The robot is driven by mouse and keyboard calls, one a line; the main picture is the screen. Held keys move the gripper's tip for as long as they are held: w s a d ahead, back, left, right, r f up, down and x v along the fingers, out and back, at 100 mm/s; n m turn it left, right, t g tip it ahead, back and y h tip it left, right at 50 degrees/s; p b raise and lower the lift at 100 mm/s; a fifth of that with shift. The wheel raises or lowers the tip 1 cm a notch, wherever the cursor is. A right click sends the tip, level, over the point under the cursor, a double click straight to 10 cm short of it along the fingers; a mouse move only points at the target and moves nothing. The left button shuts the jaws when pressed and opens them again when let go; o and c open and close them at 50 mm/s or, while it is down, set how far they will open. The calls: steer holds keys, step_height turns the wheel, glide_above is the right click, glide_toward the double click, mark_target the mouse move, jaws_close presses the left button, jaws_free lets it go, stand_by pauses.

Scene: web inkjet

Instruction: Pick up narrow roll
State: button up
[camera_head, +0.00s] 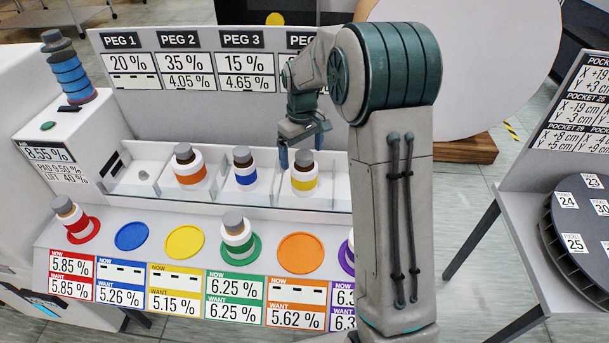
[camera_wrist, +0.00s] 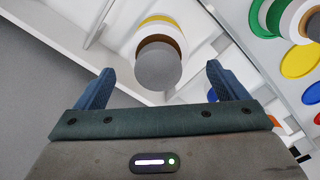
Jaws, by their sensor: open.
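Three white rolls with grey tops stand upright in the white tray: an orange-banded one (camera_head: 190,171), a slimmer blue-banded one (camera_head: 245,176) and a yellow-banded one (camera_head: 304,184). My gripper (camera_head: 301,150) is open and empty, just above the yellow-banded roll in the head view. In the wrist view, the yellow-banded roll (camera_wrist: 158,64) shows its grey top toward me, between and slightly beyond the two blue fingers (camera_wrist: 160,82). I see no finger clearly touching it. The blue-banded roll looks narrowest of these three.
A red-banded roll (camera_head: 71,220) and a green-banded roll (camera_head: 236,236) stand on coloured discs on the front shelf. The blue (camera_head: 131,236), yellow (camera_head: 184,242) and orange (camera_head: 301,253) discs are empty. The upright peg board (camera_head: 195,112) rises behind the tray.

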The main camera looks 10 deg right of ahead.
mark_target(304, 168)
steer(key=shift+s+d+f, duration=0.15)
steer(key=shift+s+f, duration=0.05)
steer(key=shift+f, duration=1.3)
steer(key=shift+s+d+f, duration=0.1)
steer(key=shift+s+f, duration=0.05)
steer(key=shift+f, duration=1.3)
steer(key=c, duration=1.3)
